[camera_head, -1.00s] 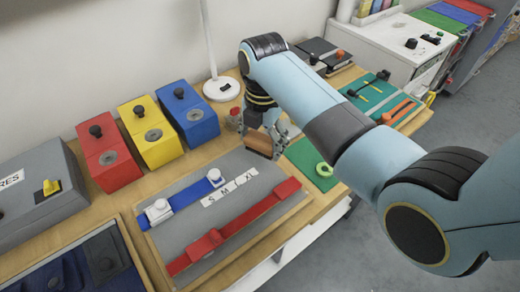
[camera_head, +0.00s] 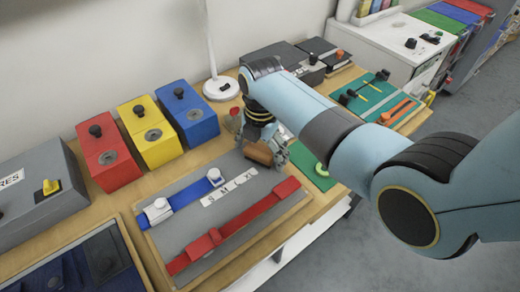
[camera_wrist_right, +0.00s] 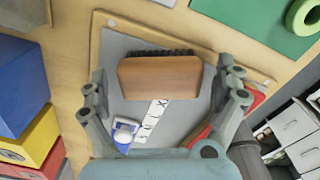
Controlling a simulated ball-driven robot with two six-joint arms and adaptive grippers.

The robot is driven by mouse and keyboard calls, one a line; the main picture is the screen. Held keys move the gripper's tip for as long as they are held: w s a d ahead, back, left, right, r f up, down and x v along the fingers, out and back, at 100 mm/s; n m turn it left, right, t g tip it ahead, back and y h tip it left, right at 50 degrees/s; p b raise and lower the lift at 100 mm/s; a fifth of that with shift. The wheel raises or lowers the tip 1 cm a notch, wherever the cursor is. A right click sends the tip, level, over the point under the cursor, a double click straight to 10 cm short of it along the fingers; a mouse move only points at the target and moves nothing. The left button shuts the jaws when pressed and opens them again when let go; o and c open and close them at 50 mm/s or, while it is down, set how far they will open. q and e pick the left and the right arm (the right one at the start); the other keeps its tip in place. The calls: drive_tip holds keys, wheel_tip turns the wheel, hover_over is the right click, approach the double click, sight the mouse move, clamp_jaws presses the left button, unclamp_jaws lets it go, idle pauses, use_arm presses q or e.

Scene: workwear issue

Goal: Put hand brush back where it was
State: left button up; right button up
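The hand brush (camera_wrist_right: 160,78) has a brown wooden block with dark bristles along one long edge. It is at the far right corner of the grey board (camera_wrist_right: 115,52), beside the size label strip; in the head view, the brush (camera_head: 260,153) is partly hidden by my gripper. My right gripper (camera_wrist_right: 163,85) is over it, with one finger on each side. Narrow gaps show between the fingers and the brush ends, so the gripper looks open around it. In the head view my right gripper (camera_head: 264,147) is low over the board. My left gripper is not in view.
A red strap (camera_head: 240,222) and a blue strap (camera_head: 185,200) with white knobs lie on the board. Red (camera_head: 105,157), yellow (camera_head: 150,137) and blue (camera_head: 190,117) bins stand behind. A lamp base (camera_head: 220,88) and a green mat (camera_head: 312,167) with a green ring are close by.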

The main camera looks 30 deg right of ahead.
sight(261, 150)
wheel_tip(261, 150, up, 12)
drive_tip(key=shift+r, duration=0.15)
idle(0.6)
drive_tip(key=shift+s, duration=0.15)
